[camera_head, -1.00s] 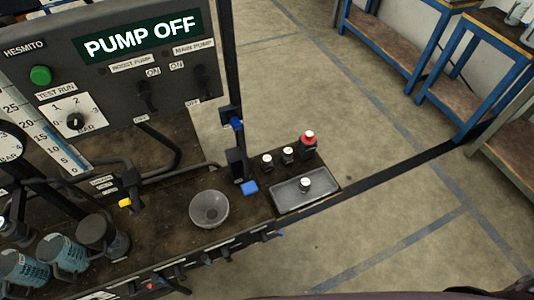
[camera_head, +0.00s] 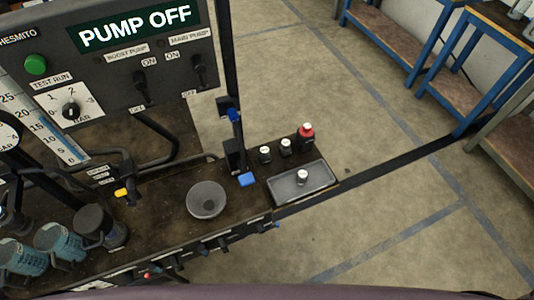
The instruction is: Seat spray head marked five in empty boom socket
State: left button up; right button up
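Two small dark spray heads with white tops, a left one (camera_head: 265,153) and a right one (camera_head: 286,147), stand on the bench behind a grey tray. A third white-topped head (camera_head: 302,177) stands in the tray (camera_head: 283,198). The marks on their tops are too small to read. The boom (camera_head: 203,247) appears to run along the bench's front edge with several dark fittings. I cannot tell which socket is empty. Neither of my grippers is in view.
A control panel (camera_head: 110,50) reads PUMP OFF. The floor to the right is clear, with blue-framed tables (camera_head: 393,38) beyond.

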aim_at(265, 155)
jog(key=i+l, duration=0.1)
jog(key=l, duration=0.7)
jog(key=i+l, duration=0.15)
jog(key=l, duration=0.25)
jog(key=u, duration=1.8)
